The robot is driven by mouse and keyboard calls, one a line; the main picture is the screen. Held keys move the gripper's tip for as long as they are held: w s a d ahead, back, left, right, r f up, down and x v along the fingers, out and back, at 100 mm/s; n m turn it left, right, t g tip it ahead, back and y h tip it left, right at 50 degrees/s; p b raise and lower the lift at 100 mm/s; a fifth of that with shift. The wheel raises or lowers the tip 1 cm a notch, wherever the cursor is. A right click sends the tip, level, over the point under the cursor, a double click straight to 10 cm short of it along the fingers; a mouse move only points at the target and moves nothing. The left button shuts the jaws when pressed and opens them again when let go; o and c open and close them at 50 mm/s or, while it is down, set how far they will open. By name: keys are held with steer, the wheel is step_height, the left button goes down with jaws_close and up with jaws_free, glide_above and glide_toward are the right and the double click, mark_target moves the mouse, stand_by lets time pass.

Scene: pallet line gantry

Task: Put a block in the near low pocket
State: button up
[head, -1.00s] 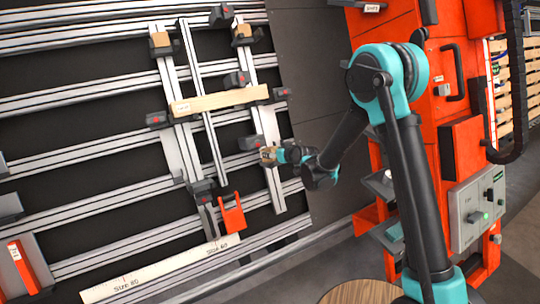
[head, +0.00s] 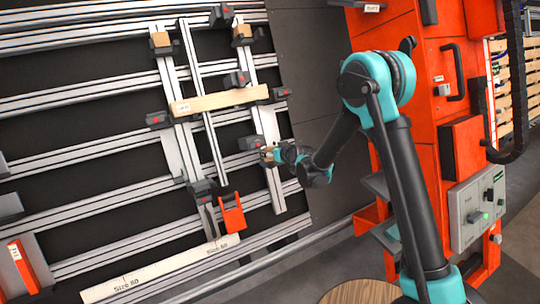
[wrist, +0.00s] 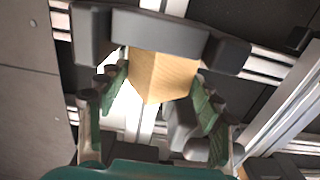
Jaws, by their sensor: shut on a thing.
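A small pale wooden block (wrist: 160,76) sits between the green finger pads of my gripper (wrist: 160,98) in the wrist view. The gripper is shut on it. In the head view my gripper (head: 274,155) is at the lower part of the near upright rail. A dark grey bracket with a red mark, the low pocket (head: 250,142), is right beside it. In the wrist view the grey bracket (wrist: 160,32) lies directly past the block, whose far edge meets it in the picture. I cannot tell whether the block is seated.
Two other blocks (head: 160,40) (head: 242,31) sit in upper brackets. A wooden bar (head: 220,99) crosses the uprights. A red hook-shaped part (head: 231,213) and a long size-marked strip (head: 160,272) are lower down. A red cabinet (head: 440,120) stands at right.

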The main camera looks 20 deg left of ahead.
steer(key=shift+s+a, duration=0.15)
steer(key=shift+a, duration=0.05)
steer(key=shift+c, duration=0.7)
steer(key=shift+f, duration=0.1)
steer(key=c, duration=0.4)
steer(key=shift+w+a+f, duration=0.1)
steer(key=shift+w, duration=0.1)
steer(key=shift+c, duration=0.3)
steer(key=shift+w+a+f, duration=0.1)
steer(key=shift+w+f, duration=0.05)
jaws_close()
steer(key=shift+w+a+f, duration=0.25)
steer(key=shift+w, duration=0.2)
steer(key=shift+w+f, duration=0.25)
steer(key=shift+w, duration=0.4)
steer(key=o, duration=1.6)
jaws_free()
